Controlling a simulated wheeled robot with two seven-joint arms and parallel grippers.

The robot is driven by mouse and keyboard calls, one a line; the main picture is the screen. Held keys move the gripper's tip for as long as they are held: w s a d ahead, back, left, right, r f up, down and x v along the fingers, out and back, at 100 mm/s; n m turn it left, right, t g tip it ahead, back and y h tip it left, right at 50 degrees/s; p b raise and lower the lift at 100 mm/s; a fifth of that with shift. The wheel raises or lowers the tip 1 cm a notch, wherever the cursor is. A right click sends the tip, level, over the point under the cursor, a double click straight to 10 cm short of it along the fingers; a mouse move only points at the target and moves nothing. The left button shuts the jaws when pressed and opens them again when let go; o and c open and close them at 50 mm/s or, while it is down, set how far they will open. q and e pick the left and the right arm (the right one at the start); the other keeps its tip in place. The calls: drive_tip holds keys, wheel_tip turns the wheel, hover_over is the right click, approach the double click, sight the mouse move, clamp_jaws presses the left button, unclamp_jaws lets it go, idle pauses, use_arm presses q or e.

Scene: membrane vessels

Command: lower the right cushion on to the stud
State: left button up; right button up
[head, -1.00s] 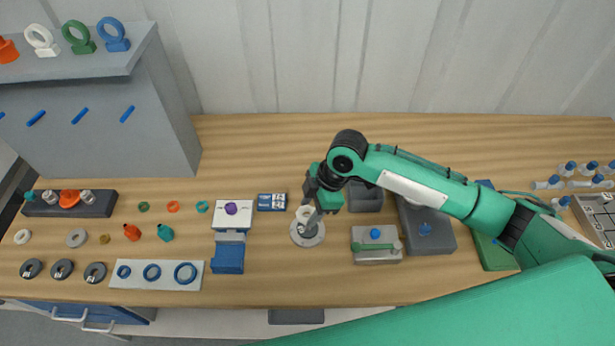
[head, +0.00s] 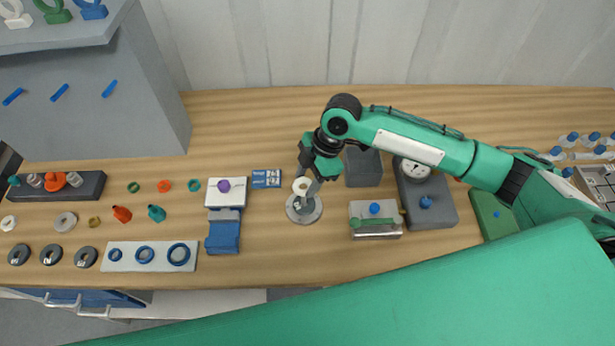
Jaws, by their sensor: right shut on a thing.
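My right gripper (head: 302,181) is shut on a small white ring-shaped cushion (head: 301,186). It holds the ring in front of and above the round grey metal base (head: 304,210) at mid-table. The stud on this base is mostly hidden by the ring and gripper. I cannot tell whether the ring touches the stud or is apart from it. My left gripper is not in view.
Left of the base are a blue-and-white packet (head: 266,178) and a blue stand (head: 223,236) with a white top. To the right are a grey box (head: 363,168), a metal block (head: 375,229) and a dark grey block with a gauge (head: 443,207). Loose rings lie far left.

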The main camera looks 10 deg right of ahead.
drive_tip(key=shift+f+b, duration=0.9)
drive_tip(key=shift+f, duration=1.75)
drive_tip(key=o, duration=1)
drive_tip(key=shift+o, duration=0.2)
drive_tip(key=shift+w+d+r, duration=0.1)
drive_tip(key=shift+d+r, duration=0.1)
drive_tip(key=shift+r, duration=0.3)
drive_tip(key=s+b+v, duration=0.1)
drive_tip(key=b+v, duration=0.2)
drive_tip(key=v, duration=0.9)
drive_tip(key=shift+w+d+r, duration=0.15)
drive_tip(key=shift+w+r, duration=0.2)
drive_tip(key=shift+w, duration=0.15)
drive_tip(key=shift+s+f, duration=0.1)
